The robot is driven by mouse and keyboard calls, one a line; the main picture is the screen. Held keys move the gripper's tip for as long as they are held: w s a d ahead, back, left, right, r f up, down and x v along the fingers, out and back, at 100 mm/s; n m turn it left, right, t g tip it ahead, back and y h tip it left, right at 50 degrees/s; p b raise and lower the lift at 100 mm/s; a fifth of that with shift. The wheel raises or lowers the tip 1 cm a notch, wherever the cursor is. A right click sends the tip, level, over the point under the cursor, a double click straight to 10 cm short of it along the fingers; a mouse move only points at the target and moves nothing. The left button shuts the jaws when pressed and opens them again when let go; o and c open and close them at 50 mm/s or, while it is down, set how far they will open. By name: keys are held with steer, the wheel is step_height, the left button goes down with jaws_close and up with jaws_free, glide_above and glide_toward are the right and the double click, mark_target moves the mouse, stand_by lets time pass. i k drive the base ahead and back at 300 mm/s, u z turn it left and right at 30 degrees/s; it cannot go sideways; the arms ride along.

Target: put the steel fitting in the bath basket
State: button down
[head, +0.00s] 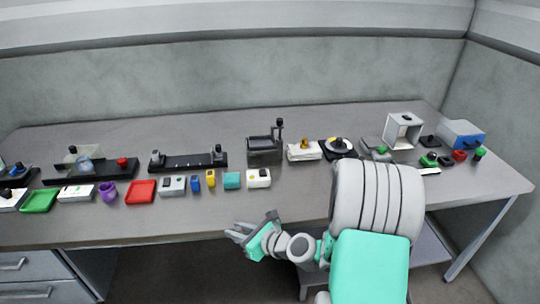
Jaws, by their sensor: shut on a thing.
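My gripper (236,234) is in front of the table's front edge, left of my arm. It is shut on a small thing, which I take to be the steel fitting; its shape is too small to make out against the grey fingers. A dark grey box-like bath (264,158) with an upright black post at its right stands at the middle of the table, beyond and slightly right of my gripper. The bath basket cannot be told apart from it at this size. My gripper is well apart from the bath.
On the grey table (180,222), a white block (258,178), a teal block (232,180) and a red tray (140,192) stand between the front edge and the back row. A white stack (304,151) stands right of the bath. The front strip is clear.

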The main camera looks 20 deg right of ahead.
mark_target(259, 144)
steer(key=u, duration=0.15)
steer(key=k, duration=0.1)
steer(key=z, duration=1.05)
steer(key=i, duration=0.7)
steer(key=u, duration=0.15)
